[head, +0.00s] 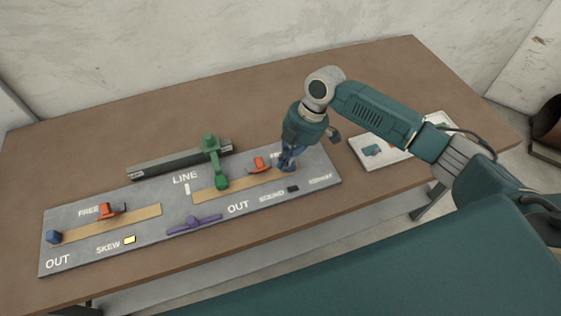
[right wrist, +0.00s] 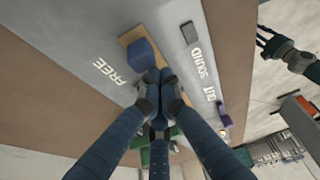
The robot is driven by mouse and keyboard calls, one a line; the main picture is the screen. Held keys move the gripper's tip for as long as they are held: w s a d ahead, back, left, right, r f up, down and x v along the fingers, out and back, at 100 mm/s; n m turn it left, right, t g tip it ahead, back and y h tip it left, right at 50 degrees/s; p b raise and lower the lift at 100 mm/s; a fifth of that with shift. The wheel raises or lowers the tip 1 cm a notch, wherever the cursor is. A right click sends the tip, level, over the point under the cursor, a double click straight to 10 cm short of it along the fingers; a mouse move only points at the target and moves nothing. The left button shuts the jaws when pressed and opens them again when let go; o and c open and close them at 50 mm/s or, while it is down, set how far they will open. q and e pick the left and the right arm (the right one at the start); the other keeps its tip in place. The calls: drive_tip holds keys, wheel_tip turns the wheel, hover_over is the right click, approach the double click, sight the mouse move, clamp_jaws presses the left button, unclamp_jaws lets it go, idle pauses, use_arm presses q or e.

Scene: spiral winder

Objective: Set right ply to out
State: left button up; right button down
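The right ply's brown track (head: 207,193) runs between OUT and FREE on the grey panel (head: 75,258). A blue block (right wrist: 143,52) sits on this track near FREE in the right wrist view; my arm hides it in the head view. My right gripper (head: 287,163) is over the FREE end. Its fingertips (right wrist: 160,76) are together beside the block; contact is unclear. A second blue block (head: 54,237) sits at the OUT end of the left track (head: 140,213). My left gripper (right wrist: 264,38) shows only in the right wrist view, fingers spread, away from the panel.
Red pieces (head: 108,210) and (head: 258,163) stand beside the tracks. A green upright arm (head: 213,160) stands by the right track's OUT end, before a dark bar (head: 170,163). A purple lever (head: 194,224) lies in front. SKEW's lamp (head: 129,240) is yellow; SOUND's (head: 293,189) is dark.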

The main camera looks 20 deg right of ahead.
drive_tip(key=d, duration=0.7)
drive_tip(key=shift+w+d, duration=0.1)
drive_tip(key=shift+d, duration=0.25)
drive_tip(key=shift+a, duration=0.1)
